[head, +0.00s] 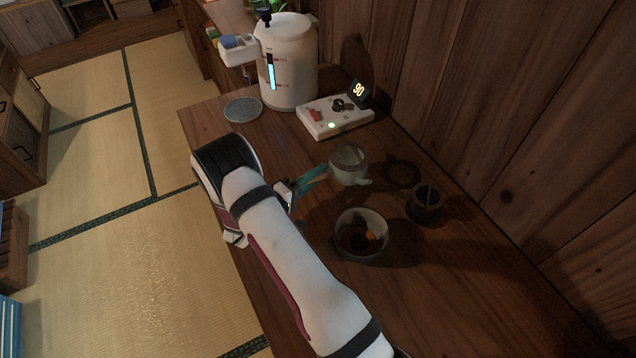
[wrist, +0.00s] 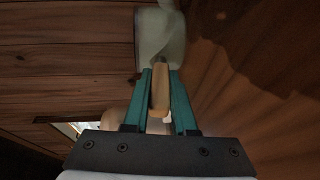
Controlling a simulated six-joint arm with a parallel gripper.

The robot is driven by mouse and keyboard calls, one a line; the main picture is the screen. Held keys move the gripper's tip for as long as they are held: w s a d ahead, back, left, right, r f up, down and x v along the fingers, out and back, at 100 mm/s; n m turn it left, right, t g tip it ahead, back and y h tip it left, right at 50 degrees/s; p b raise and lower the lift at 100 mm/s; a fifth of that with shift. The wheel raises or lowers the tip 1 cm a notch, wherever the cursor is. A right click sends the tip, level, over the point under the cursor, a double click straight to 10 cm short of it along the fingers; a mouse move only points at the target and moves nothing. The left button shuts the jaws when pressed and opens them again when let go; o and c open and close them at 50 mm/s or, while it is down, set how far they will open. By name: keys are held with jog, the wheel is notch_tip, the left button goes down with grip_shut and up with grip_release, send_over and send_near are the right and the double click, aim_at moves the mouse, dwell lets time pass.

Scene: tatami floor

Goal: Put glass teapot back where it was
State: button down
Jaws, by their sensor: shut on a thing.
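The glass teapot (head: 347,160) is a small pale, see-through pot with a spout toward the lower right in the head view. It is over the middle of the wooden counter; I cannot tell whether it touches the surface. My gripper (head: 323,172) reaches it from the left with teal fingers. In the wrist view the fingers (wrist: 161,75) are closed on the teapot's light wooden handle (wrist: 160,92), and the teapot's pale body (wrist: 160,35) is just beyond the fingertips.
A bowl (head: 342,225) with dark and orange contents is close below the teapot. A dark cup (head: 426,204) and a dark ring (head: 403,174) lie to the right. Behind are a white device (head: 330,128) showing 90, a large dispenser (head: 288,65) and a round grey disc (head: 242,110).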

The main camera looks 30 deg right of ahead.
jog(key=shift+f, duration=1.75)
jog(key=shift+f, duration=0.1)
jog(key=c, duration=0.7)
grip_release()
